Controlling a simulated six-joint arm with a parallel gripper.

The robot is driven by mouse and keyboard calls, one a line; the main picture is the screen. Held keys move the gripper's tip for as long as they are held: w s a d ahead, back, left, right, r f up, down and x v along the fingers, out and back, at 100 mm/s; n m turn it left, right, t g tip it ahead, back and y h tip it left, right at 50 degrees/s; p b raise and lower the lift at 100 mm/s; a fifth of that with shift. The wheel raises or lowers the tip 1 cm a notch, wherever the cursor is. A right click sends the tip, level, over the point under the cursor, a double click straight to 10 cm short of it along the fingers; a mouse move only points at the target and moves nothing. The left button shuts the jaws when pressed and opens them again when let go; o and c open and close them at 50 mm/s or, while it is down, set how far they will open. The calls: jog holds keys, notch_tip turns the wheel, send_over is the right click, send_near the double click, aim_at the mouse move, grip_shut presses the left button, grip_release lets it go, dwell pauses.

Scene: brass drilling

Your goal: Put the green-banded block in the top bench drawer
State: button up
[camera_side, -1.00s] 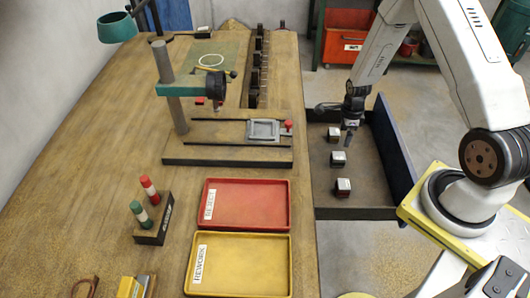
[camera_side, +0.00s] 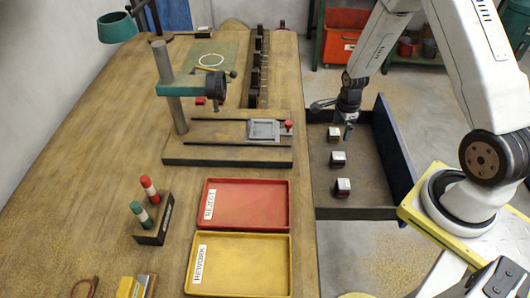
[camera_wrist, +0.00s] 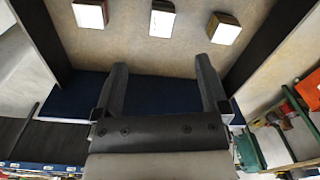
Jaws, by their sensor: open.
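The open bench drawer (camera_side: 355,213) sticks out from the bench's right side. Three small blocks lie apart in a row in it: a far one (camera_side: 333,134), a middle one (camera_side: 338,158) and a near one (camera_side: 343,187). My gripper (camera_side: 348,130) hangs over the drawer's far part, close to the far block. In the wrist view, my gripper (camera_wrist: 162,72) is open with nothing between its fingers. The three pale-topped blocks also show there beyond the fingertips, the middle one (camera_wrist: 162,20) roughly central.
The drawer's blue front panel (camera_side: 393,145) stands up on the right. On the bench are a drill press (camera_side: 178,115), a red tray (camera_side: 265,205), a yellow tray (camera_side: 255,265) and a marker holder (camera_side: 155,232). A red bin (camera_side: 341,46) stands behind the drawer.

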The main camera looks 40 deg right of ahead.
jog(key=s+a+r+n+t, duration=0.1)
jog(key=s+a+r+n, duration=0.2)
jog(key=a+r+n, duration=0.5)
jog(key=s+a+r+n+t, duration=0.1)
jog(key=s+a+r+n, duration=0.3)
jog(key=a+r+n, duration=0.5)
jog(key=n, duration=0.6)
jog(key=shift+s+r+n, duration=0.15)
jog(key=shift+r+n, duration=0.15)
jog(key=shift+n, duration=0.1)
